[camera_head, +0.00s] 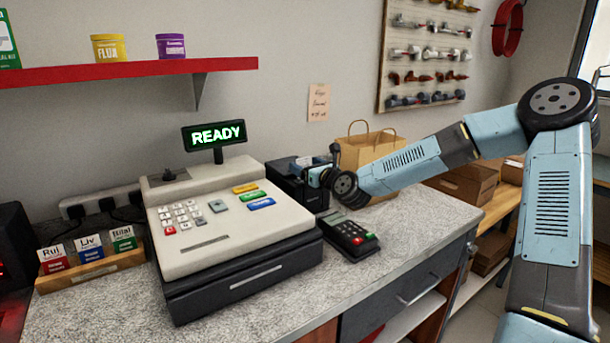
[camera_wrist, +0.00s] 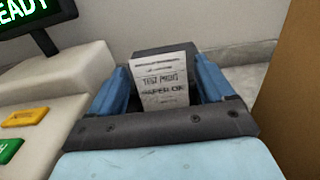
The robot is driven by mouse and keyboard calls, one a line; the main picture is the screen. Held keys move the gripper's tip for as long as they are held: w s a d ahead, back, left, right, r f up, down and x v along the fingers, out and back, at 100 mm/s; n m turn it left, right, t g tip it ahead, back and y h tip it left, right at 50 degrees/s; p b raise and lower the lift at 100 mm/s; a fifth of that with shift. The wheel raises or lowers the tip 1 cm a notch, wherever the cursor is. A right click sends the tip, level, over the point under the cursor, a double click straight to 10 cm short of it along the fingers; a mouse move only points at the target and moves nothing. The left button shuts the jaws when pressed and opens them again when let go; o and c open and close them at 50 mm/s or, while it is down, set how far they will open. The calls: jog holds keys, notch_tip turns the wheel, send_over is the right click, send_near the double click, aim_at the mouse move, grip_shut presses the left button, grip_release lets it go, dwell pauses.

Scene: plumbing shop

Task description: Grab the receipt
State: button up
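The receipt (camera_wrist: 162,82) is a white slip of printed paper in the wrist view, standing up from the dark receipt printer (camera_wrist: 165,62). In the head view, my gripper (camera_head: 312,170) is at the black printer (camera_head: 285,182), right of the cash register. There the gripper and wrist cover the printer's top, and I cannot make out the receipt.
The cash register (camera_head: 225,235) with its "READY" display (camera_head: 216,134) stands left of the printer. A card terminal (camera_head: 350,236) lies in front. A paper bag (camera_head: 368,147) stands close behind on the right. The front strip of counter (camera_head: 400,262) is clear.

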jog(key=c, duration=0.9)
jog(key=shift+r, duration=0.1)
